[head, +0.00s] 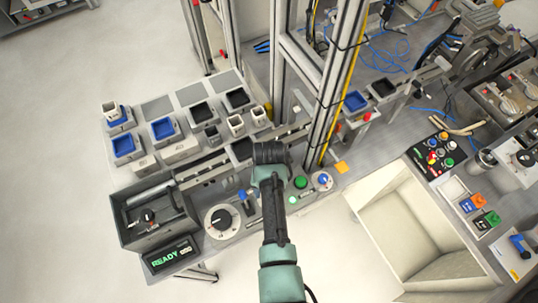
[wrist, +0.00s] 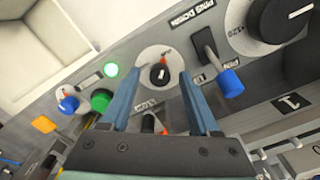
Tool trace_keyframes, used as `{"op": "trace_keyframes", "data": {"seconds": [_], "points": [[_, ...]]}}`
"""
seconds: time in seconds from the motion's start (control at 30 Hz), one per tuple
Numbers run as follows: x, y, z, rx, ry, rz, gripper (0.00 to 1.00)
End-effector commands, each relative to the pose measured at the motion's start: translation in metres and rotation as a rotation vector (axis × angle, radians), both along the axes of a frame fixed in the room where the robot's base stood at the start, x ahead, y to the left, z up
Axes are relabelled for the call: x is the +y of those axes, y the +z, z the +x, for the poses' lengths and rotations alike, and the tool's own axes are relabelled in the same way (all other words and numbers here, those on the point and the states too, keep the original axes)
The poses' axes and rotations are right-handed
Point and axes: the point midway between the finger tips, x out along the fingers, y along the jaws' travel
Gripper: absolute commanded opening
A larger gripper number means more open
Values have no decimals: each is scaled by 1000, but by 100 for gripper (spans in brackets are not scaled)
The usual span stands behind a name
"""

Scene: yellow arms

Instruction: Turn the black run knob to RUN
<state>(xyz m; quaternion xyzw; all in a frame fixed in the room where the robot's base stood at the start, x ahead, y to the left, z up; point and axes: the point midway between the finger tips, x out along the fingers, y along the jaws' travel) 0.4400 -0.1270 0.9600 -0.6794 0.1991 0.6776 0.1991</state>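A small black knob (wrist: 160,75) with a red pointer mark sits on a pale round dial on the grey panel in the wrist view. I take it for the run knob; I cannot read its label. My gripper (wrist: 160,72) is open, its two blue fingers spread with the knob showing between their tips. The fingers do not appear to touch it; the exact depth gap is hard to tell. In the head view my arm covers this part of the panel, hiding the knob and the fingertips.
Beside the knob are a blue-tipped toggle lever (wrist: 229,82), a larger black dial (wrist: 280,18), a lit green-white button (wrist: 111,71), a green button (wrist: 100,101) and a blue knob (wrist: 68,102). A display (head: 170,255) reads READY. A cream bin (head: 400,225) stands to the right.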

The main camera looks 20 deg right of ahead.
Motion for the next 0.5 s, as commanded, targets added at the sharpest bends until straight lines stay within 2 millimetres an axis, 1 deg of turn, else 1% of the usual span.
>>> {"op": "trace_keyframes", "data": {"seconds": [0.27,0.37,0.5], "points": [[0,1,0,1,1,1,62],[0,8,0,0,1,0,62],[0,27,0,-2,2,-1,62]]}}
